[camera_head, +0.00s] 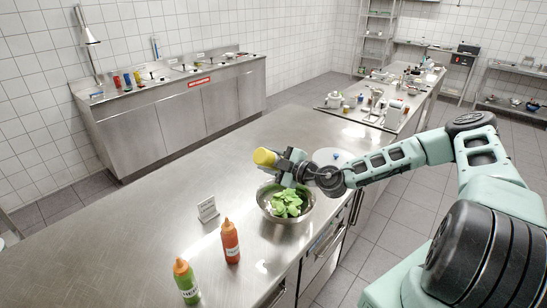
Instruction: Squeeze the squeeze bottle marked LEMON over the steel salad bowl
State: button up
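The steel salad bowl (268,211) stands near the counter's right edge with green leaves (287,203) in it. My gripper (281,164) is above the bowl's far side and appears shut on a yellow bottle (264,157). The bottle looks tipped on its side, its yellow end pointing left. My gripper hides much of it, and no LEMON marking is readable. A red squeeze bottle (231,244) and a green one (187,284) stand upright in front of the bowl, to the left. Both have orange tops.
A small sign card (207,210) stands left of the bowl. A white round plate (333,157) with something blue lies behind my arm. The steel counter's left part (140,215) is clear. A second counter (390,105) behind holds several items.

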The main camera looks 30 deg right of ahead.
jog(key=shift+w+a+r, duration=0.2)
jog(key=shift+r, duration=0.25)
jog(key=shift+w+a+f, duration=0.1)
jog(key=shift+a+f, duration=0.05)
jog(key=shift+f, duration=0.15)
notch_tip(320, 180, down, 8)
jog(key=b, duration=0.9)
jog(key=shift+r+b, duration=0.2)
jog(key=shift+b, duration=0.1)
jog(key=shift+o, duration=0.5)
jog(key=c, duration=0.3)
